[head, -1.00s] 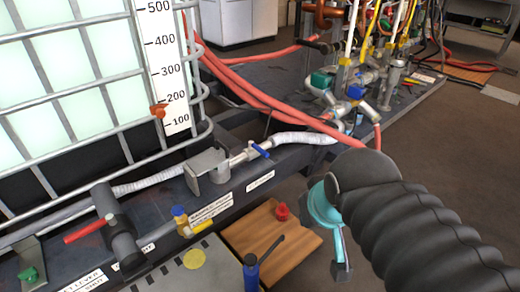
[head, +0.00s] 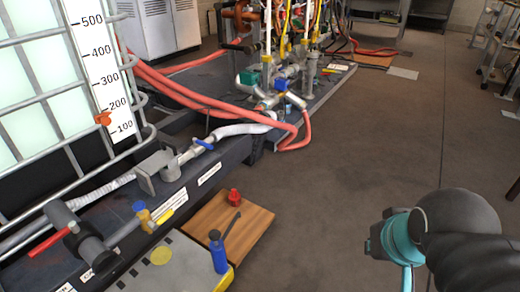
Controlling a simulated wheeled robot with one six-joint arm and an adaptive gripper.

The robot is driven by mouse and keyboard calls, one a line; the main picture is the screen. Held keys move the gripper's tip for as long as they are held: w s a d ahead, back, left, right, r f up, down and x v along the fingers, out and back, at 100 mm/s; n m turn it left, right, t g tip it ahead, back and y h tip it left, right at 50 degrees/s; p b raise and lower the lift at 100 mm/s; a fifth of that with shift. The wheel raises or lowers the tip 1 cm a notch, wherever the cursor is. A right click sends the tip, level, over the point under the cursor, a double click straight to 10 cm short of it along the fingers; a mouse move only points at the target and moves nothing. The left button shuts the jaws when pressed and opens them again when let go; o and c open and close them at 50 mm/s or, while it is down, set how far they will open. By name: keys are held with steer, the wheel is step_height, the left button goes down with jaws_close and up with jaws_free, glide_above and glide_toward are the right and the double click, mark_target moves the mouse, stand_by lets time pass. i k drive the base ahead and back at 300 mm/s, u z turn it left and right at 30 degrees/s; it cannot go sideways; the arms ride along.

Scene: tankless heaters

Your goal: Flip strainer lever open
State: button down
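A small blue lever (head: 204,144) sits on the metal pipe fitting (head: 186,156) along the dark frame, beside a grey metal bracket (head: 155,172). A red lever (head: 48,243) on a dark valve body and a yellow lever (head: 166,216) on a blue-topped valve are nearer, at left. The labels are too small to tell which one is the strainer lever. My gripper (head: 392,242), teal and dark, is at the lower right, over the floor and well apart from the levers. Its fingers are not clear, and I see nothing held.
A caged white tank (head: 40,110) with a number scale stands at left. Red hoses (head: 190,92) run to a rack of pipes and valves (head: 285,75). A wooden board (head: 250,222) and a blue bottle-like tool (head: 218,255) are low at centre. The floor (head: 390,140) at right is clear.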

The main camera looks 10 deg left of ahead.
mark_target(197, 142)
steer(key=z, duration=0.45)
steer(key=k, duration=0.65)
steer(key=z, duration=0.4)
steer(key=i, duration=1)
steer(key=u, duration=0.85)
steer(key=i, duration=0.95)
steer(key=u, duration=1.4)
steer(key=i, duration=0.35)
steer(key=u, duration=0.35)
